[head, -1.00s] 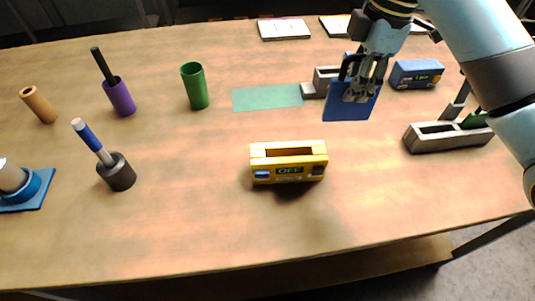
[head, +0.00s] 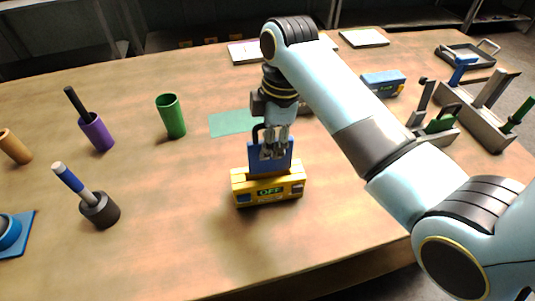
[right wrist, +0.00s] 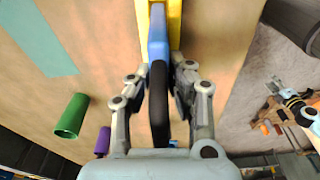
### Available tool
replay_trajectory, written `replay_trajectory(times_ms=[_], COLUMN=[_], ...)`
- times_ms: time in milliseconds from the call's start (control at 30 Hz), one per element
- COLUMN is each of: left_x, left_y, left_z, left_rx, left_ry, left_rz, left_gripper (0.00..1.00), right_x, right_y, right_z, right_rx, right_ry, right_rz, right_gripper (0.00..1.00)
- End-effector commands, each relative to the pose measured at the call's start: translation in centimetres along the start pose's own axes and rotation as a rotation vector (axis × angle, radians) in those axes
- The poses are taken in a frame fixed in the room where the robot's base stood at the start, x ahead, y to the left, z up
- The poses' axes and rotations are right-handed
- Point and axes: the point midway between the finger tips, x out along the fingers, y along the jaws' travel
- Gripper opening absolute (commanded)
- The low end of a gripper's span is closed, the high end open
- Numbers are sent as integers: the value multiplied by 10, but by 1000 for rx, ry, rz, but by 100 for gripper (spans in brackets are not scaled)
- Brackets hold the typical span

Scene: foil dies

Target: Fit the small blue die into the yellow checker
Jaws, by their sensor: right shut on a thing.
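The yellow checker (head: 268,190) stands on the table, its small front display reading OFF. My right gripper (head: 275,150) points down above it, shut on the blue die (head: 268,163) by its dark handle. The die is an upright flat blue plate, its lower edge at the checker's top slot. I cannot tell how deep it sits. In the right wrist view, the fingers (right wrist: 159,100) close around the handle, and the blue die (right wrist: 158,40) lines up with the yellow checker (right wrist: 175,15). A light blue arm, likely my left, shows small at the right there; its jaws (right wrist: 278,100) are unclear.
A green cup (head: 171,117), a purple cup (head: 97,133) and a dark holder with a blue-and-white tool (head: 100,210) stand left. A green mat (head: 230,123) lies behind the checker. A blue checker (head: 384,83) and grey holders (head: 478,118) are at right. The front table is clear.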

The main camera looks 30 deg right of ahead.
Motion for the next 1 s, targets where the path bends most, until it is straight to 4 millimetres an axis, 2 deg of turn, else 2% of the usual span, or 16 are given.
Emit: replay_trajectory(times_ms=[133, 400, 767, 800, 967, 1000], left_x=[-2, -9, -8, -8, -8, -8], left_y=[0, -2, -2, -2, -2, -2], left_z=[-1, -2, -2, -2, -2, -2], left_rx=[0, 0, 0, 0, 0, 0], left_ry=[1, 2, 2, 2, 3, 2], left_rz=[0, -1, -1, -1, -1, -1], left_gripper=[40, 40, 40, 40, 40, 40], right_x=[8, 42, 46, 47, 47, 47], right_y=[0, 1, 1, 0, 0, 0], right_z=[-6, -1, 0, 0, 0, 0], right_rx=[-1, -1, -1, -1, -1, -1], right_ry=[-1, -1, 0, -1, -1, -1], right_rz=[0, 1, 1, 0, 0, 0], right_gripper=[0, 0, 0, 18, 39, 39])
